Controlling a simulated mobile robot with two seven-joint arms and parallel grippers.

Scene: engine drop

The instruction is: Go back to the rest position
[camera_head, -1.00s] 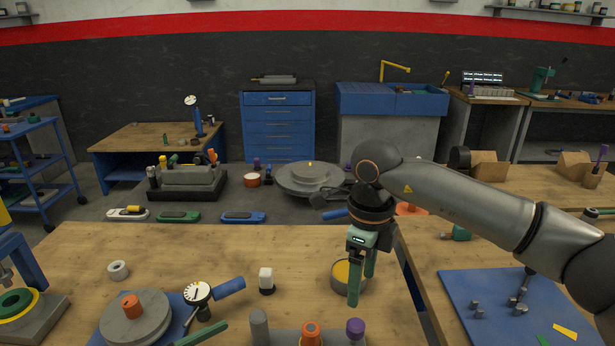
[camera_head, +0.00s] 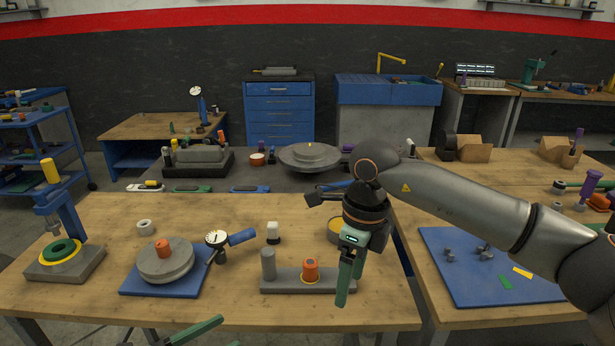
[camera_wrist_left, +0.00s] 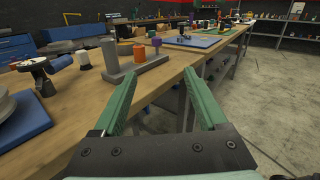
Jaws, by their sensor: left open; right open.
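My left gripper shows only in part at the bottom edge of the head view, where a green finger (camera_head: 197,330) comes in. In the left wrist view my left gripper (camera_wrist_left: 162,78) has its two green fingers spread, with nothing between them, at the front edge of the wooden table (camera_wrist_left: 165,75). My right gripper (camera_head: 350,278) points down above the right part of the same table, open and empty, in front of a grey peg block (camera_head: 285,283). It hides the block's right end and part of a round tin (camera_head: 334,230).
The table holds a grey disc on a blue plate (camera_head: 133,284), a dial gauge (camera_head: 217,240), a white-capped piece (camera_head: 273,232) and a small press (camera_head: 62,228). A second table with a blue mat (camera_head: 470,290) stands at right. Floor shows in front of the table.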

